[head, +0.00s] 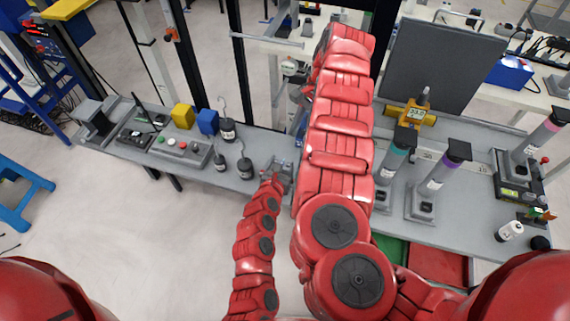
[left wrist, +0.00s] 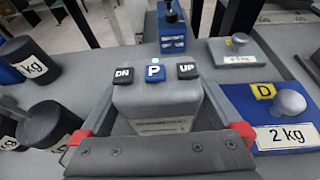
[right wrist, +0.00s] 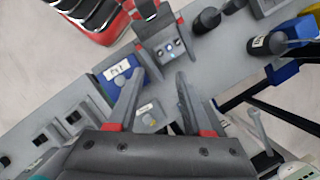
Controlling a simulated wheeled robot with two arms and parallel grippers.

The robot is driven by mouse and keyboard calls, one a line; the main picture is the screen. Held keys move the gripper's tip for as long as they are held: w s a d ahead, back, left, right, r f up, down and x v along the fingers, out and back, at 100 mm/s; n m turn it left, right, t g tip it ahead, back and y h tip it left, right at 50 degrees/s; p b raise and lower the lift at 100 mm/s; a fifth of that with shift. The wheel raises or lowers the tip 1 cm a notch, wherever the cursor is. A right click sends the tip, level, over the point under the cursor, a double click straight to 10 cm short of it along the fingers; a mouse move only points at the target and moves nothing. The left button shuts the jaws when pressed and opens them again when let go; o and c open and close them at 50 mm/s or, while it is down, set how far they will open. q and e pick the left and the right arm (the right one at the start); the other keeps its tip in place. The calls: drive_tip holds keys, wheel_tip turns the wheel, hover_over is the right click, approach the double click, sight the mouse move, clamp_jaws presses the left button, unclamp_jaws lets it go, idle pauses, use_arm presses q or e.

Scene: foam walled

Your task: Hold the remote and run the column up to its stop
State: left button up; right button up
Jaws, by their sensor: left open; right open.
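The grey remote (left wrist: 155,98) with DN, P and UP buttons stands between the fingers of my left gripper (left wrist: 157,88). That gripper is open around it, with a finger beside each side. In the right wrist view the button face of the remote (right wrist: 170,49) shows near the top, beyond my right fingertips. My right gripper (right wrist: 157,82) is open and empty above the bench. In the head view my right arm hides most of this area. I cannot tell which upright thing is the column.
A blue 2 kg block (left wrist: 280,118) with a round knob is right of the remote. Dark weights (left wrist: 48,122) stand left of it. In the head view, a teal-topped cylinder (head: 398,160) and a purple-topped cylinder (head: 440,175) stand on the right bench, and a button box (head: 180,148) on the left.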

use_arm(q)
drive_tip(key=c, duration=1.4)
use_arm(e)
clamp_jaws()
idle(0.6)
